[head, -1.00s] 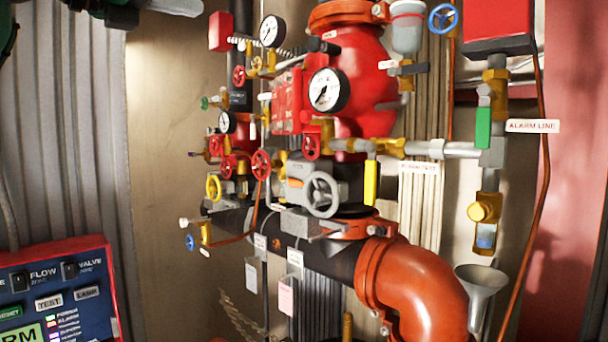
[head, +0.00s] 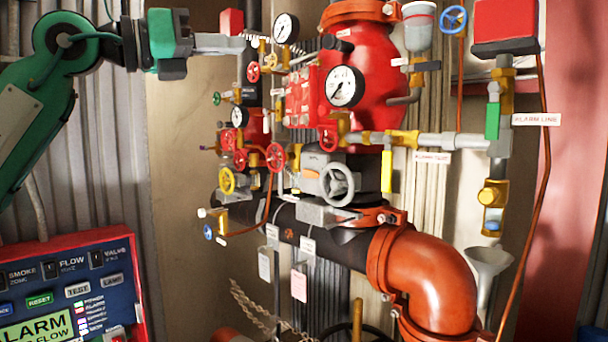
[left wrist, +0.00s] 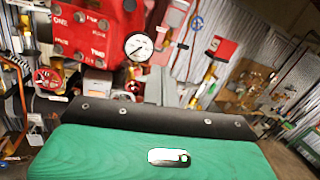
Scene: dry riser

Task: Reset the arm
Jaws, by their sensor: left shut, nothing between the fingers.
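My left arm, green with dark joints, enters the head view at the upper left. Its left gripper (head: 240,44) points right, with its pale grey fingers shut and empty. The fingertips are close to the red box (head: 231,22) in the picture; I cannot tell whether they touch. In the left wrist view the grey fingers (left wrist: 160,84) stick out beyond the green gripper body, with the red valve plate (left wrist: 90,28) and a white gauge (left wrist: 139,46) ahead. My right gripper is not in view.
The red riser valve (head: 368,70) with gauges, handwheels and small pipes fills the middle. An orange elbow pipe (head: 425,275) is below it. A blue and red alarm panel (head: 70,285) is at the lower left. Bare wall (head: 180,170) lies between panel and riser.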

